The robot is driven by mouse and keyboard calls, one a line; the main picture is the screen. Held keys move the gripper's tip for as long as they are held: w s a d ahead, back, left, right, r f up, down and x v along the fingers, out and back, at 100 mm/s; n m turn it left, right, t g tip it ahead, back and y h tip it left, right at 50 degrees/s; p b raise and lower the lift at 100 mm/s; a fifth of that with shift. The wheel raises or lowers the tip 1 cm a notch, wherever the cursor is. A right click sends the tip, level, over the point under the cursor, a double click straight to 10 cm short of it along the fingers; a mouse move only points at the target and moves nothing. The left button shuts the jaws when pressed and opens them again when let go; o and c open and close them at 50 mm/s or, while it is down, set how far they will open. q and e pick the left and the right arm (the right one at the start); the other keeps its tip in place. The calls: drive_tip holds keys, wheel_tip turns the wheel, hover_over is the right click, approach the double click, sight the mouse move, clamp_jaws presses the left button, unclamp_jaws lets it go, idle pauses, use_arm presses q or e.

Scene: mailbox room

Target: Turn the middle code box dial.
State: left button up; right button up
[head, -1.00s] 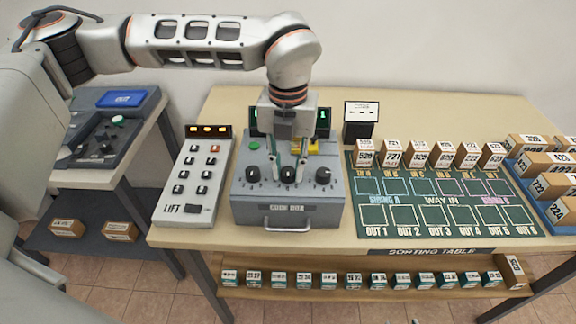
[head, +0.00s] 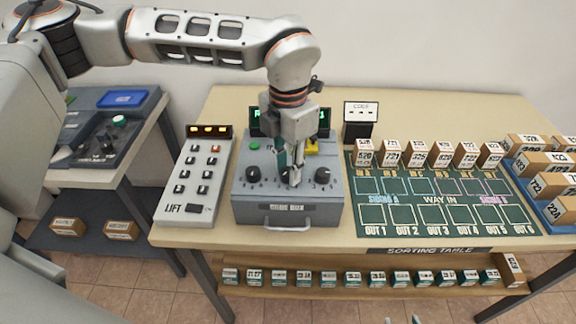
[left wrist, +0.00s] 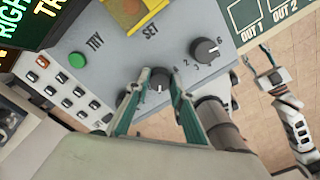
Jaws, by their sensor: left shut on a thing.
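The grey code box (head: 250,212) stands on the sorting table with three black dials in a row on its sloped face. My left gripper (head: 292,180) reaches down from above and is shut on the middle dial (left wrist: 159,82), with one finger on each side. In the head view the fingers and wrist mostly hide this dial. The left dial (head: 253,174) and the right dial (head: 322,175) are free; the right one also shows in the left wrist view (left wrist: 205,50). My right gripper (left wrist: 265,66) is empty, its fingers apart, low in front of the table.
A green button (head: 255,146) and a yellow SET button (head: 312,147) sit above the dials, with green-lit screens behind. The LIFT keypad (head: 206,160) stands close on the left. The green sorting mat (head: 440,190) and boxes lie to the right. A handle (head: 287,225) fronts the box.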

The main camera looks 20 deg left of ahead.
idle(0.3)
use_arm(q)
drive_tip(key=o, duration=1.1)
drive_tip(key=shift+o, duration=0.2)
drive_tip(key=shift+r, duration=0.15)
wheel_tip(320, 180, up, 12)
